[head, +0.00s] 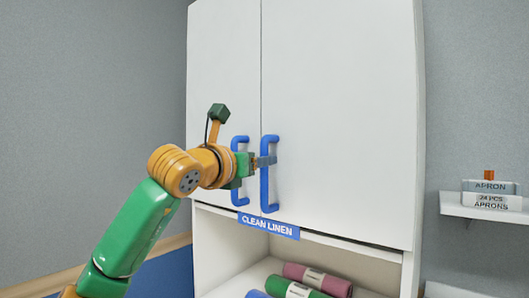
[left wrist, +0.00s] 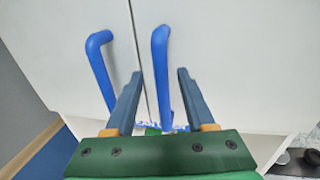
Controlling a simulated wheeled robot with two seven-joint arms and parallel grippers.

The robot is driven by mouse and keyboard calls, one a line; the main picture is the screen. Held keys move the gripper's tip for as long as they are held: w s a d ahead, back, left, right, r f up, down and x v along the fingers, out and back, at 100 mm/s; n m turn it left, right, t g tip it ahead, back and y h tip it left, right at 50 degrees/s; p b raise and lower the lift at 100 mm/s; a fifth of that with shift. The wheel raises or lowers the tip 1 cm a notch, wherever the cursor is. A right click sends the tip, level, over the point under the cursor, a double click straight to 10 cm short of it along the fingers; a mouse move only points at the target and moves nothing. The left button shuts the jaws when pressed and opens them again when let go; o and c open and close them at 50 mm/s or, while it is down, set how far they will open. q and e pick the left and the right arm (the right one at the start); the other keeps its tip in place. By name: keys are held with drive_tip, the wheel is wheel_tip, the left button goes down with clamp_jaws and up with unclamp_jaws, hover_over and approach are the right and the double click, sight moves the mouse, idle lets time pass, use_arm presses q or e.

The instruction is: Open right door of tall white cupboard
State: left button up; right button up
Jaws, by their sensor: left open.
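The tall white cupboard has a right door (head: 340,100) and a left door (head: 222,70), both shut with a thin seam between them. The right door's blue handle (head: 269,190) is upright beside the seam. The left door's blue handle (head: 241,194) stands just left of it. My left gripper (head: 265,161) is at the right handle. In the left wrist view, my open left gripper (left wrist: 157,85) has one finger on each side of the right handle (left wrist: 160,65), with gaps visible. The left handle (left wrist: 98,62) is outside the fingers. My right gripper is out of view.
A blue "CLEAN LINEN" label (head: 269,226) is below the doors. Rolled towels (head: 317,279) lie in the open compartment underneath. A wall shelf (head: 483,211) with apron boxes (head: 490,195) is at the right. Grey wall is at the left.

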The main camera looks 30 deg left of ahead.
use_arm(q)
drive_tip(key=w+p, duration=0.1)
drive_tip(key=w, duration=0.2)
drive_tip(key=shift+a+r, duration=0.1)
drive_tip(key=shift+w+a, duration=0.1)
drive_tip(key=shift+w, duration=0.1)
drive_tip(key=shift+s, duration=0.15)
clamp_jaws()
idle(0.9)
